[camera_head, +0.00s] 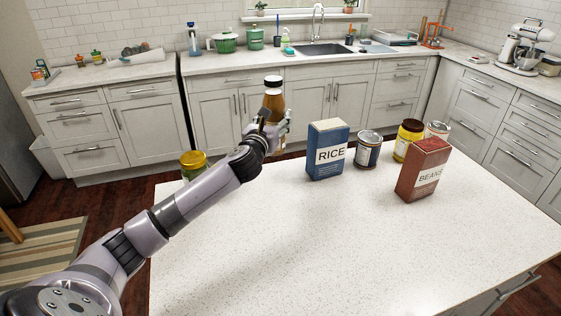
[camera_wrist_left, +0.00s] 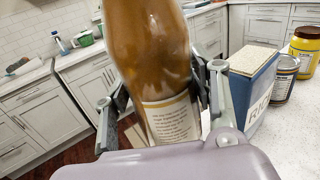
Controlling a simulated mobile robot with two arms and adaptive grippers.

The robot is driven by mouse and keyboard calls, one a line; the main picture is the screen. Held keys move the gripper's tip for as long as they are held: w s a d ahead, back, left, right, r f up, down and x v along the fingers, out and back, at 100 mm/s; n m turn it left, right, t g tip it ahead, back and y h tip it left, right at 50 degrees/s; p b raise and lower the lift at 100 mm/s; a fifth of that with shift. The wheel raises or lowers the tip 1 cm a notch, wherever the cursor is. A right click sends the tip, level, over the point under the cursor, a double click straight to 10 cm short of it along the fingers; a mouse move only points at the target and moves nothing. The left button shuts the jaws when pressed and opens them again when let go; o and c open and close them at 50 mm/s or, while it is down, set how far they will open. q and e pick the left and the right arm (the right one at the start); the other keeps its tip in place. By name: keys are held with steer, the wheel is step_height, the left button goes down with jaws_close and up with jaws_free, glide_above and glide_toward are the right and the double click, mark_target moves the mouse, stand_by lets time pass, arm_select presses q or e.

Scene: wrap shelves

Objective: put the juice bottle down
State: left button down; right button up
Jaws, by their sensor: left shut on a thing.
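The juice bottle (camera_head: 274,97) is brown with a dark cap and a pale label. It is upright in my left gripper (camera_head: 268,130), near the far edge of the white speckled island counter (camera_head: 330,240). In the left wrist view the bottle (camera_wrist_left: 150,50) stands between the two fingers of the gripper (camera_wrist_left: 165,105), which is shut on it. The bottle's base is hidden behind the gripper, so I cannot tell whether it touches the counter. My right gripper is not in view.
A blue rice box (camera_head: 327,150) stands close to the right of the bottle. Beyond it are a dark-labelled can (camera_head: 368,150), a yellow jar (camera_head: 407,140), another can (camera_head: 437,130) and a red beans box (camera_head: 423,170). A yellow-lidded jar (camera_head: 193,164) is left. The counter's front is clear.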

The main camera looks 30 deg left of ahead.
arm_select(q)
step_height(320, 180, down, 8)
steer(key=shift+w+r+b, duration=0.1)
steer(key=shift+w+b, duration=0.05)
steer(key=shift+b, duration=0.2)
steer(key=shift+f, duration=0.7)
step_height(320, 180, down, 4)
steer(key=shift+f+b, duration=0.2)
steer(key=shift+b, duration=0.4)
steer(key=c, duration=1.1)
jaws_free()
steer(key=shift+f, duration=0.15)
steer(key=o, duration=0.5)
steer(key=shift+c, duration=0.2)
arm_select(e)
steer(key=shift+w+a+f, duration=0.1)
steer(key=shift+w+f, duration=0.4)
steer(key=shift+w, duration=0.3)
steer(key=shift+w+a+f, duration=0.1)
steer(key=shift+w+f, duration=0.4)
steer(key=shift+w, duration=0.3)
